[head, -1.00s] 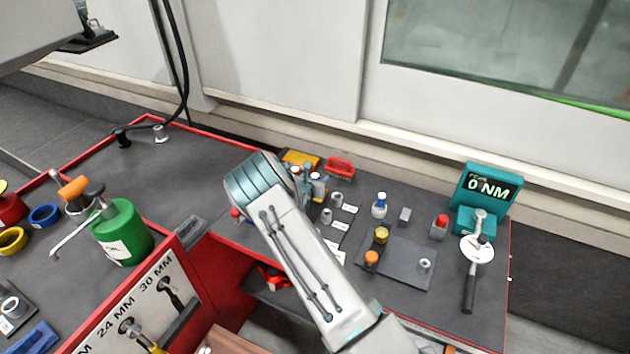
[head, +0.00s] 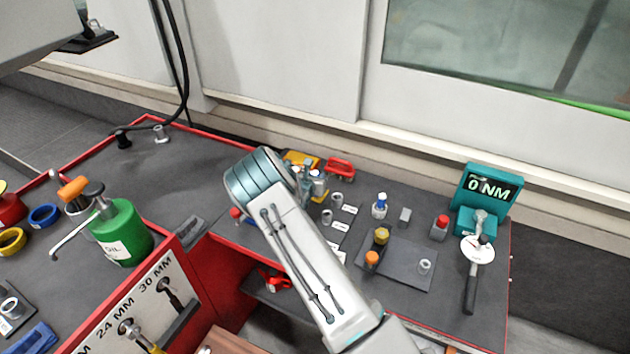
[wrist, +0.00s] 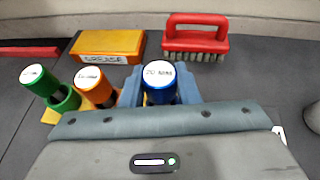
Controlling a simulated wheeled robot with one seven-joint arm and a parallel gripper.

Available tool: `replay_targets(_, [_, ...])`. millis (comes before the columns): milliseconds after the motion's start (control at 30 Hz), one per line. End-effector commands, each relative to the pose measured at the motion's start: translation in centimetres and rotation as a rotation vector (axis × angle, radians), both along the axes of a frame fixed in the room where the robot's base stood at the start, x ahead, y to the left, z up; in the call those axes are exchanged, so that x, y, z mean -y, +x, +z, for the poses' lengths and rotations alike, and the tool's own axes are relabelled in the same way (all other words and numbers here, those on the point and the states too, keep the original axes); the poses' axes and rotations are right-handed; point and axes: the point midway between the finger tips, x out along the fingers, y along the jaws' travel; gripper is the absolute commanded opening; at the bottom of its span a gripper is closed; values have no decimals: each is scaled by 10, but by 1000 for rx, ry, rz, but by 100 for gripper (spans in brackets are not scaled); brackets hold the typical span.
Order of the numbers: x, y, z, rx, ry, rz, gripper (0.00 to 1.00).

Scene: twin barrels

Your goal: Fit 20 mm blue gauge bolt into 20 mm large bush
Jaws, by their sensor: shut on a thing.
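The blue gauge bolt (wrist: 160,90) has a white top with a label that seems to read 20 mm. It stands between the blue-grey fingers of my gripper (wrist: 161,84) in the wrist view, and the fingers are shut on it. Its lower part is hidden behind the gripper body. In the head view my arm covers most of the gripper. Small grey bushes (head: 337,200) stand by white labels on the bench, right of the gripper. Another grey ring-shaped part (head: 425,266) sits on a dark plate. I cannot tell which is the 20 mm large bush.
Green (wrist: 50,87) and orange (wrist: 95,87) gauge bolts stand left of the blue one. A yellow grease box (wrist: 107,43) and red brush (wrist: 196,37) lie behind. The dark plate (head: 400,275), a teal torque display (head: 487,190) and a green oil can (head: 122,235) are also on the benches.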

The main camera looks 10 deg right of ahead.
Motion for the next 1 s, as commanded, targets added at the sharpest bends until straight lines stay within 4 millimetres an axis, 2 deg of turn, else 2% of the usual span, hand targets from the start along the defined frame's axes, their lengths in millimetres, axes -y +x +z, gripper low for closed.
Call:
replay_targets(200, [1, 0, 31, 6, 3, -2, 0])
replay_targets(633, [68, -49, 76, 4, 2, -5, 0])
replay_targets(800, [84, -61, 89, 4, 0, -3, 0])
replay_targets(1000, [92, -68, 94, 1, 0, -1, 0])
